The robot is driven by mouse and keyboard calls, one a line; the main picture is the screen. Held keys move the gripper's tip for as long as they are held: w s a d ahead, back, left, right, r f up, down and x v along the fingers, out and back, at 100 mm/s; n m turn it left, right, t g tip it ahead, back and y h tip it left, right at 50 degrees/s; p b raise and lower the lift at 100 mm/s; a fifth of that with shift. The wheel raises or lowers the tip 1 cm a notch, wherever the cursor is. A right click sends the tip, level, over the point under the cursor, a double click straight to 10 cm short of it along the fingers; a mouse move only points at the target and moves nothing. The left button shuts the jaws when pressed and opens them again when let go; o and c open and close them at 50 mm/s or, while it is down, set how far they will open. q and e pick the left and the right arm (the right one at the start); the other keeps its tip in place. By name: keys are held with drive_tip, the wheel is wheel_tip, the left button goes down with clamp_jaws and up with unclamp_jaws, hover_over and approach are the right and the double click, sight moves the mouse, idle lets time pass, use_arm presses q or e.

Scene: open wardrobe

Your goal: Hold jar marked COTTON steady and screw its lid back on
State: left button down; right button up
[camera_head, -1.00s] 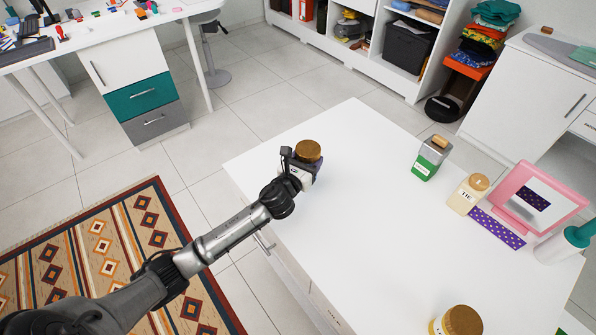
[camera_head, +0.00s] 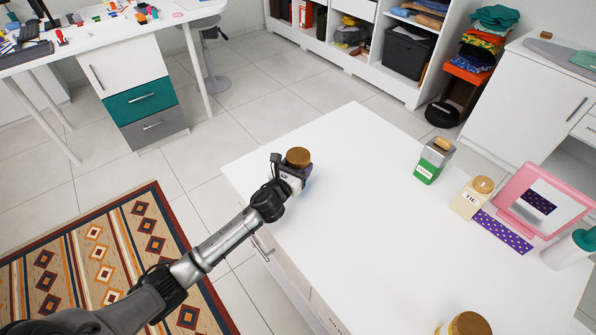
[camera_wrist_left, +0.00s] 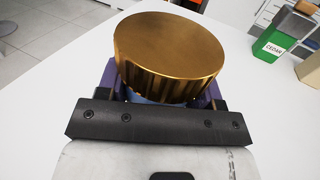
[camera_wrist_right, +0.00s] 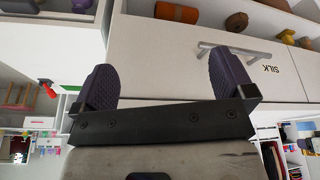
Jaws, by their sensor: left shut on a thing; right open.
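I cannot tell how tightly the lid sits or whether the jar touches the table. My right gripper (camera_wrist_right: 165,80) shows only in the right wrist view, open and empty, before a drawer front marked SILK.
On the white tabletop (camera_head: 360,240) stand a green jar (camera_head: 428,169) marked CEDAR, a cream jar (camera_head: 470,202) marked TIE, a pink-framed mirror (camera_head: 513,200) and a gold-lidded jar (camera_head: 468,324) at the front. A purple dotted strip (camera_head: 503,232) lies by the mirror. The table's middle is clear.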

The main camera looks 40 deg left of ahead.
use_arm(q)
drive_tip(key=shift+d+f, duration=0.1)
drive_tip(key=shift+f, duration=0.85)
use_arm(e)
drive_tip(key=shift+f, duration=0.45)
drive_tip(key=shift+f, duration=0.1)
use_arm(q)
drive_tip(key=shift+c, duration=1.3)
unclamp_jaws()
drive_tip(key=shift+s+r, duration=0.1)
drive_tip(key=shift+r, duration=0.05)
drive_tip(key=s, duration=0.4)
drive_tip(key=s+d+p, duration=0.1)
drive_tip(key=s, duration=0.2)
drive_tip(key=s+d+p, duration=0.1)
drive_tip(key=s, duration=0.3)
drive_tip(key=shift+s, duration=0.35)
use_arm(e)
wheel_tip(320, 180, up, 2)
drive_tip(key=shift+r, duration=0.25)
